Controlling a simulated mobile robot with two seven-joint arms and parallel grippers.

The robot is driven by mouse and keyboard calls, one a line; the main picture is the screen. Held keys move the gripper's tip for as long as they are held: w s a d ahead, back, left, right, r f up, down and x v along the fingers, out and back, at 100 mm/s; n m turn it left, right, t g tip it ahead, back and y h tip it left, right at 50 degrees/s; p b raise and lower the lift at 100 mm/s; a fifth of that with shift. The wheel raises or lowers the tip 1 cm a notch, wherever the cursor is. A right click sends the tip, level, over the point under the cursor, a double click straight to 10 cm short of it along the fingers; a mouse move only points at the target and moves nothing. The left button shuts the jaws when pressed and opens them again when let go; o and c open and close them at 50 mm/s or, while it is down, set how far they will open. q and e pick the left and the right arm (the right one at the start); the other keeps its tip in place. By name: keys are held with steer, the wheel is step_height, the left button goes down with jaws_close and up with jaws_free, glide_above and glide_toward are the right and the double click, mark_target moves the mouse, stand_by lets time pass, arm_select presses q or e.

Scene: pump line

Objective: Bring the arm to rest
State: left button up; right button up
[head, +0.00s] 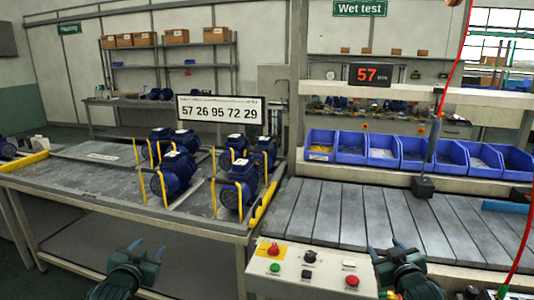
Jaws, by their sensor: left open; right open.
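My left gripper (140,251) is at the bottom left, in front of the pump table (95,205). Its fingers are apart, with nothing visible between them. My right gripper (388,249) is at the bottom right, beside the right end of the control box (310,268). Its fingers are also apart and empty. Both grippers appear clear of the pumps. Several blue pumps (176,174) stand in lanes marked by yellow posts on the table.
A slatted conveyor (320,212) runs to the right, under a row of blue bins (383,152). A sign (219,109) reads "57 26 95 72 29", and a red display (370,75) reads 57. A black tool (424,187) hangs over the conveyor.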

arm_select(q)
steer(key=s+d+f+g+h, duration=0.1)
steer(key=s+d+f+g, duration=0.1)
steer(key=s+d+f, duration=0.45)
steer(key=s+d+f+g+h, duration=0.15)
steer(key=s+d+f, duration=0.25)
steer(key=s+f, duration=0.55)
arm_select(e)
steer(key=s+a+f+g+y, duration=0.1)
steer(key=s+a+f+g, duration=0.1)
steer(key=s+a+f, duration=0.45)
steer(key=s+a+f+g+y, duration=0.15)
steer(key=s+a+f, duration=0.25)
steer(key=s+f, duration=0.55)
arm_select(q)
steer(key=s+d+g, duration=0.1)
steer(key=s+d, duration=0.2)
steer(key=s, duration=0.6)
steer(key=s+d+f+g+h, duration=0.1)
steer(key=s+d, duration=0.2)
steer(key=s, duration=0.6)
arm_select(e)
steer(key=s+a+g, duration=0.1)
steer(key=s+a, duration=0.2)
steer(key=s, duration=0.6)
steer(key=s+a+f+y, duration=0.1)
steer(key=s+a, duration=0.1)
steer(key=s, duration=0.7)
steer(key=shift+a+g, duration=0.35)
steer(key=shift+a, duration=0.05)
